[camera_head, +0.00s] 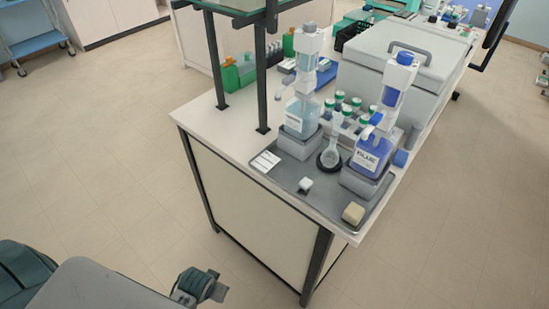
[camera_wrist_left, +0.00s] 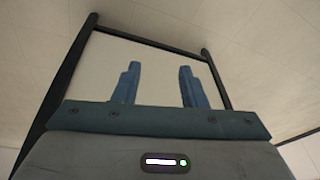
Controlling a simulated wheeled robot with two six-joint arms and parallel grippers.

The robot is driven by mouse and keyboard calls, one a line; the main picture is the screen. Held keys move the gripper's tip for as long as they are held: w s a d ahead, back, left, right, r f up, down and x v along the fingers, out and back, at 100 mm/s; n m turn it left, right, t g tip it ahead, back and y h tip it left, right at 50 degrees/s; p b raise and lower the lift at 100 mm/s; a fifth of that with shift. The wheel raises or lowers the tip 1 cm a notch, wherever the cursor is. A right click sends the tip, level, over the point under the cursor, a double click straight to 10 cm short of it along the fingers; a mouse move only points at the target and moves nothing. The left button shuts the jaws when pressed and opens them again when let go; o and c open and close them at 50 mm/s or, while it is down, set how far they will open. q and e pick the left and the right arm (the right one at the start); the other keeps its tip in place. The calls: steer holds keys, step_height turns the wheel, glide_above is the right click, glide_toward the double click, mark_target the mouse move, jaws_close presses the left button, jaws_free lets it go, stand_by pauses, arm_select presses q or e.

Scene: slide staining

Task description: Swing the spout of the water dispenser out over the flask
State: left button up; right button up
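The water dispenser appears to be the left bottle (camera_head: 301,116), holding pale clear liquid under a white pump head; its label is too small to read. It stands on a grey block. Its spout (camera_head: 286,84) points left, away from the flask. The clear flask (camera_head: 331,157) stands upright in a black ring, right of that bottle. My left gripper (camera_wrist_left: 160,86) is open and empty in the left wrist view, facing the bench's side panel (camera_wrist_left: 155,68), well away from the dispenser. My right gripper cannot be made out.
A second dispenser (camera_head: 372,150) with blue liquid stands right of the flask. Several green-capped vials (camera_head: 340,98) stand behind. A dark shelf post (camera_head: 261,80) rises left of the water dispenser.

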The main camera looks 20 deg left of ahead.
arm_select(q)
steer(key=w+d+r+t, duration=0.1)
steer(key=w+r, duration=0.2)
steer(key=r, duration=0.5)
steer(key=w+d+r+t, duration=0.1)
steer(key=w+r+t, duration=0.15)
steer(key=r, duration=0.45)
steer(key=m+t+h, duration=0.3)
steer(key=t+h, duration=0.4)
steer(key=t, duration=0.4)
glide_toward(284, 83)
steer(key=w, duration=0.2)
steer(key=shift+g, duration=0.25)
steer(key=x, duration=0.3)
steer(key=p+x, duration=0.1)
steer(key=x, duration=0.1)
steer(key=p+x, duration=0.1)
steer(key=x, duration=0.2)
steer(key=shift+w+d+r, duration=0.15)
steer(key=shift+w+d, duration=0.05)
steer(key=shift+d, duration=0.2)
steer(key=shift+w+d, duration=0.2)
steer(key=shift+w, duration=0.4)
jaws_close()
